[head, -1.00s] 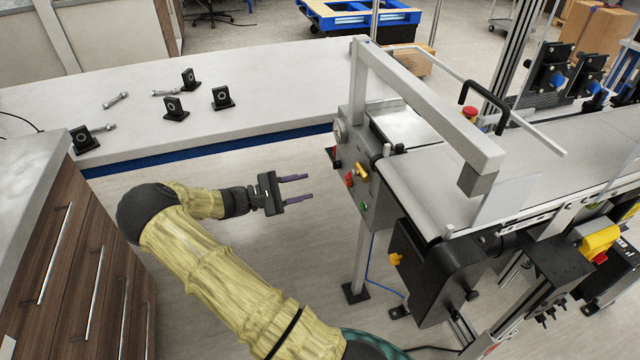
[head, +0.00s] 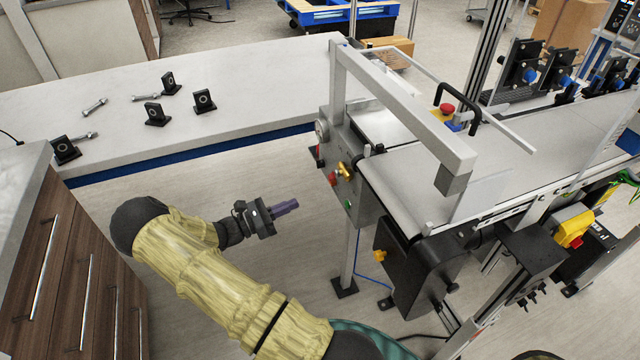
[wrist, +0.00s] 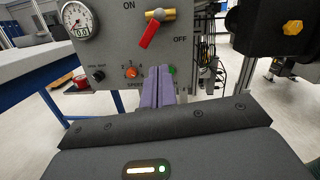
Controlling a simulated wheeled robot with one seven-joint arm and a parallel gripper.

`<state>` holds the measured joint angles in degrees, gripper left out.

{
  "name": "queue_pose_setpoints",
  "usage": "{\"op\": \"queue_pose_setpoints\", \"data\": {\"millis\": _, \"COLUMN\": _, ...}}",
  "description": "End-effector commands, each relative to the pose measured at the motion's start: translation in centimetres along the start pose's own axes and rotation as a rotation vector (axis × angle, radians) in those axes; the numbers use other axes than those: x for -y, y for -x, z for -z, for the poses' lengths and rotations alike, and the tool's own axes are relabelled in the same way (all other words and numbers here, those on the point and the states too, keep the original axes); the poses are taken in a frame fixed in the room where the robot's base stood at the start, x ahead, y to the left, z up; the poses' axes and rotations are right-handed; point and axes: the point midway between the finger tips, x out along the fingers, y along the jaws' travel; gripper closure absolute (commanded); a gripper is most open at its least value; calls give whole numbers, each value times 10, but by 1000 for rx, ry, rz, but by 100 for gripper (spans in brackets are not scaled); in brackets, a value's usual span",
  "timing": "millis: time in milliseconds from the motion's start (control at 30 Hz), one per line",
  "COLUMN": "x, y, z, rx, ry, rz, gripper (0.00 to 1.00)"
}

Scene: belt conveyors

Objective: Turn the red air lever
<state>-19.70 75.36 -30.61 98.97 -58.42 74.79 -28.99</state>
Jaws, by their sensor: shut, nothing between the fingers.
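The red air lever (wrist: 149,35) is the red handle on a brass valve (wrist: 160,14) on the grey control panel. In the wrist view it points down and left, between the ON and OFF labels. The lever also shows in the head view (head: 333,179) on the panel's near face. My gripper (head: 285,209) is left of the panel and a little lower than the lever, apart from it. Its purple fingers (wrist: 158,86) are shut together and empty, pointing at the panel below the lever.
The panel (wrist: 106,45) also carries a pressure gauge (wrist: 78,19), an orange-red knob (wrist: 131,72) and a green button (wrist: 172,70). A black box (head: 411,265) hangs right of the conveyor leg. A white table (head: 240,75) with small parts stands behind; floor around my gripper is clear.

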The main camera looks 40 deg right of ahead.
Motion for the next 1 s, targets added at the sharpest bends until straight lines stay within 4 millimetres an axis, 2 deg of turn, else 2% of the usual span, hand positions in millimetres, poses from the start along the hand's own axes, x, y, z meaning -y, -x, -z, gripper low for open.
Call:
{"op": "queue_pose_setpoints", "data": {"millis": 100, "x": 18, "y": -10, "z": 14, "rx": 41, "ry": 362, "rz": -39, "gripper": 100}}
{"op": "queue_pose_setpoints", "data": {"millis": 200, "x": 28, "y": -13, "z": 26, "rx": 69, "ry": 600, "rz": -67, "gripper": 100}}
{"op": "queue_pose_setpoints", "data": {"millis": 300, "x": 34, "y": -14, "z": 34, "rx": 86, "ry": 737, "rz": -84, "gripper": 100}}
{"op": "queue_pose_setpoints", "data": {"millis": 767, "x": 34, "y": -18, "z": 38, "rx": 89, "ry": 775, "rz": -89, "gripper": 100}}
{"op": "queue_pose_setpoints", "data": {"millis": 1000, "x": 31, "y": -47, "z": 35, "rx": 88, "ry": 775, "rz": -86, "gripper": 100}}
